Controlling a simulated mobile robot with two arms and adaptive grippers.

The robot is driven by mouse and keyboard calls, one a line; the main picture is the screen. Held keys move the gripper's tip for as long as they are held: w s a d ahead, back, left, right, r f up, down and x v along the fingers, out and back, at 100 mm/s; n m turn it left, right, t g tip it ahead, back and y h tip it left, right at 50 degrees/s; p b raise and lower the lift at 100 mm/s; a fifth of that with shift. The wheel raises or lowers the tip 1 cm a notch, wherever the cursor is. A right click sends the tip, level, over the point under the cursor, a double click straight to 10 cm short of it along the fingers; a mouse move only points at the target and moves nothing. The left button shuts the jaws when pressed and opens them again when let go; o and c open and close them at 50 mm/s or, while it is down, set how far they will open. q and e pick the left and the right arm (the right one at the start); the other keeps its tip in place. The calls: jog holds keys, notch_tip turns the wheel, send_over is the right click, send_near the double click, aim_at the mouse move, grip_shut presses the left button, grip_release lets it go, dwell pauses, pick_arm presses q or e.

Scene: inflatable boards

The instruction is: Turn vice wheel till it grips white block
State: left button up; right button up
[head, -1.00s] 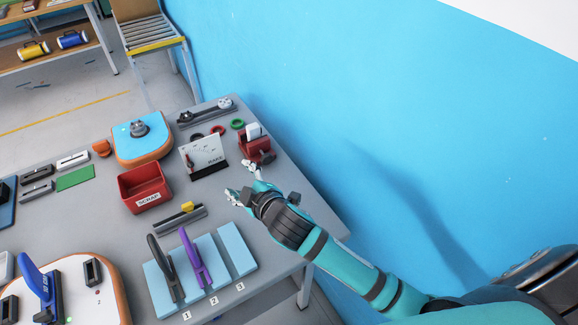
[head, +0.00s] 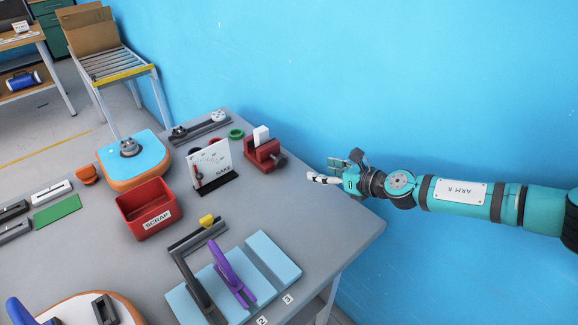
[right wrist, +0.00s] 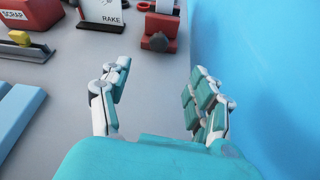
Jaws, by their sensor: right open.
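The red vice (head: 262,155) stands near the back right edge of the table, with the white block (head: 261,135) upright in its top. The dark vice wheel (head: 281,161) is on its near right side. In the right wrist view the red vice (right wrist: 160,32) and its wheel (right wrist: 158,42) show ahead, beyond the fingers; the block is mostly cut off at the top. My right gripper (head: 328,171) is open and empty, to the right of the wheel and apart from it. Its spread fingers also show in the right wrist view (right wrist: 158,90). My left gripper is not in view.
A white RAKE gauge board (head: 209,162) stands left of the vice. A red SCRAP bin (head: 149,208), a blue inflatable board (head: 135,160) and pale blue slotted blocks (head: 272,257) with tools are farther left and nearer. A blue wall (head: 420,80) rises along the right. The table between wheel and gripper is clear.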

aim_at(283, 162)
jog(key=b+x, duration=0.3)
jog(key=x, duration=1.2)
jog(key=shift+a+f, duration=0.1)
jog(key=shift+f, duration=0.1)
jog(key=shift+w+a+f+b, duration=0.15)
jog(key=shift+w+a+b, duration=0.25)
jog(key=shift+w, duration=0.15)
jog(key=c, duration=1.1)
jog(key=shift+f+b, duration=0.1)
jog(key=shift+b, duration=0.25)
jog(key=shift+c, duration=0.2)
jog(key=m+b, duration=0.1)
jog(key=m+y+b, duration=0.1)
jog(key=m+b, duration=0.1)
jog(key=shift+w+d+f+g+y, duration=0.15)
jog(key=shift+f+g+y, duration=0.1)
jog(key=shift+g+y, duration=0.15)
jog(key=shift+r+m+y+b, duration=0.25)
jog(key=shift+m+y+b, duration=0.05)
jog(key=shift+m+b, duration=0.2)
jog(key=shift+r, duration=0.1)
